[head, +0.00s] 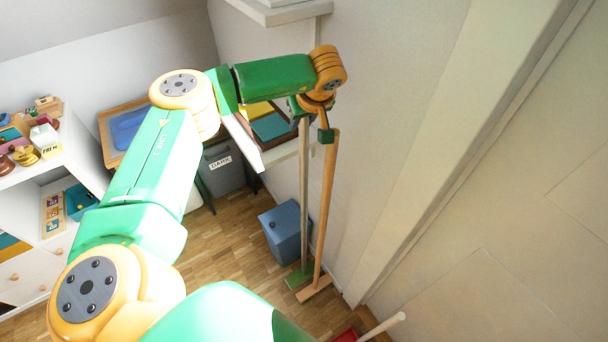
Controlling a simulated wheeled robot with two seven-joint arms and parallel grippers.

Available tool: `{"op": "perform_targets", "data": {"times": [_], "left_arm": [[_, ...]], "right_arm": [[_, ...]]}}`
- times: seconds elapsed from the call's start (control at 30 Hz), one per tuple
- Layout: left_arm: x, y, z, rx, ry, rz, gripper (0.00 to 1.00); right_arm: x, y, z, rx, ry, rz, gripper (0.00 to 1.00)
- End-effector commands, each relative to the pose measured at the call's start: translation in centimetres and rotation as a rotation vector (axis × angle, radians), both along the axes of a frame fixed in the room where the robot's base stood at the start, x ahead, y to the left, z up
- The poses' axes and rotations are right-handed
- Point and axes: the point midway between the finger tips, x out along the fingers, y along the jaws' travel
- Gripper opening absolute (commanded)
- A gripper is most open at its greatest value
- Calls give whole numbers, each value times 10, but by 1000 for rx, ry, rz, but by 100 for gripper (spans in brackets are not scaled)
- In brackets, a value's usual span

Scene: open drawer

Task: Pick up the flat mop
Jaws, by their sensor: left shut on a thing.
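Two long-handled tools stand side by side against the wall. The flat mop (327,200) appears to be the right one, with an orange-tan handle and a flat tan head (314,289) low at the floor. The left one, a long-handled tool (304,190), has a paler handle and a green head (299,276). My left gripper (326,136) is shut on the upper end of the tan handle, which stands nearly upright. My own wrist hides the top of the paler handle. My right gripper is out of view.
A blue box (285,231) stands on the floor left of the handles. A grey bin (222,167) labelled DARK is behind it. A white shelf (68,155) with toys is at left. A red thing (345,335) and a pale stick (383,326) lie at the bottom. The wall is close on the right.

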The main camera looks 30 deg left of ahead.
Motion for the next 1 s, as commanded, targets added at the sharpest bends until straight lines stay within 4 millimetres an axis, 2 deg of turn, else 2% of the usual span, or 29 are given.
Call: {"op": "perform_targets", "data": {"times": [0.27,0.43,0.7,1.0], "left_arm": [[0,0,1,0,-2,0,0],[-3,1,5,-1,-4,-1,0],[-3,1,42,0,-3,1,0],[-3,1,71,0,-3,0,0]], "right_arm": [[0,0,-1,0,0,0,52],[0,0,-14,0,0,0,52],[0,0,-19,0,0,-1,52],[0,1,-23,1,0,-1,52]]}}
